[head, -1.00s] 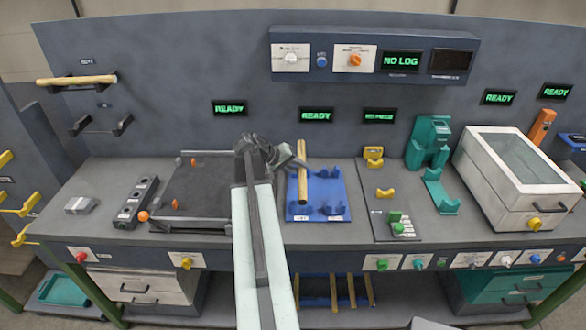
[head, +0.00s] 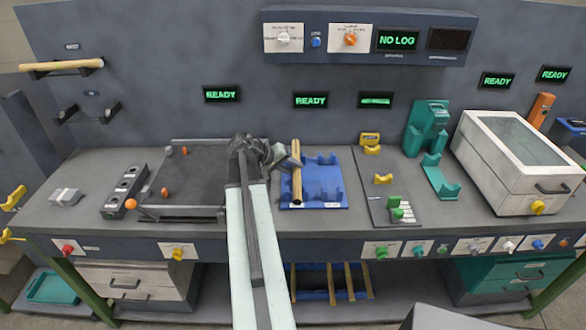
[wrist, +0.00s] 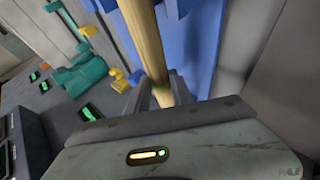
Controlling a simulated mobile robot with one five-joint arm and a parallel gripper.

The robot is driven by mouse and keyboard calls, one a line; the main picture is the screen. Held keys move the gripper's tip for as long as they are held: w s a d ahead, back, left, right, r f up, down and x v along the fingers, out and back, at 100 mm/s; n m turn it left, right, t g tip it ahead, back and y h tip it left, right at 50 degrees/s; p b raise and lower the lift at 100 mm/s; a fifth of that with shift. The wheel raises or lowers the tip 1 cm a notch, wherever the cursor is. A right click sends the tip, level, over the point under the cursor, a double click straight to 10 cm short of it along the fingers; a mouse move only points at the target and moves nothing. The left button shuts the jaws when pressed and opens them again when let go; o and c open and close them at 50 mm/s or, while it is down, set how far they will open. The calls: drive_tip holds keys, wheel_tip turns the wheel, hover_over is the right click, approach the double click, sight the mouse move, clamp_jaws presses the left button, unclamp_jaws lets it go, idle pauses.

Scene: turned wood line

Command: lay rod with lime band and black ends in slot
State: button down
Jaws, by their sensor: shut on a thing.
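My gripper (head: 282,156) is shut on a pale wooden rod (head: 297,180), by the left side of a blue fixture with cradles (head: 325,188). The wrist view shows the rod (wrist: 146,38) running up between the two fingers (wrist: 160,92), with the blue fixture (wrist: 200,50) behind it. A faint greenish tint shows on the rod near the fingers; I cannot make out a clear lime band or black ends. In the head view the rod points toward the bench front. Whether it touches the fixture I cannot tell.
A dark framed tray (head: 185,180) lies left of my arm. Right of the fixture stand a grey plate with yellow cradles (head: 383,179), a teal stand (head: 428,130) and a white lidded box (head: 515,150). Another rod (head: 60,66) rests on wall hooks. Several rods lie under the bench.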

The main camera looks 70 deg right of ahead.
drive_tip(key=c, duration=1.1)
unclamp_jaws()
drive_tip(key=shift+o, duration=0.2)
drive_tip(key=shift+r, duration=0.1)
drive_tip(key=p+v, duration=0.5)
drive_tip(key=v, duration=0.2)
drive_tip(key=shift+w+a+r, duration=0.15)
drive_tip(key=shift+w+a, duration=0.1)
